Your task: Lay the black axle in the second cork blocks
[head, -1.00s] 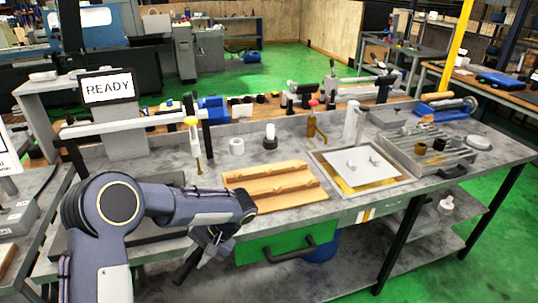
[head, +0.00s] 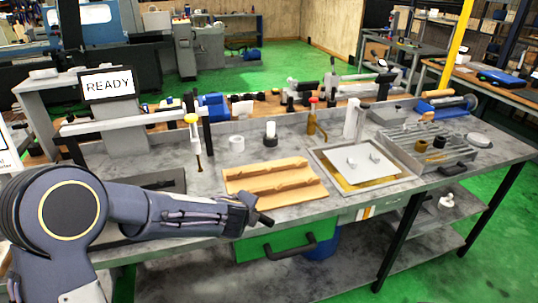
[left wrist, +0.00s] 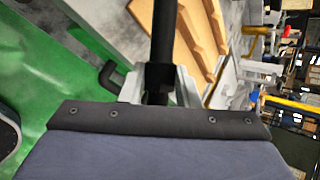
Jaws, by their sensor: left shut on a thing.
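My left gripper (head: 246,207) is at the front edge of the bench, just in front of the cork blocks. It is shut on the black axle (head: 263,219), whose dark end sticks out past the fingers. In the left wrist view the axle (left wrist: 164,40) runs up from between the fingers (left wrist: 158,88). The tan cork blocks (head: 275,181) sit on a board on the bench, with notches along their tops and no axle lying in them. They also show in the left wrist view (left wrist: 185,35), beside the axle. My right gripper is not in view.
A green drawer with a black handle (head: 290,246) is below the bench front. A metal tray with a white plate (head: 358,160) stands right of the cork blocks.

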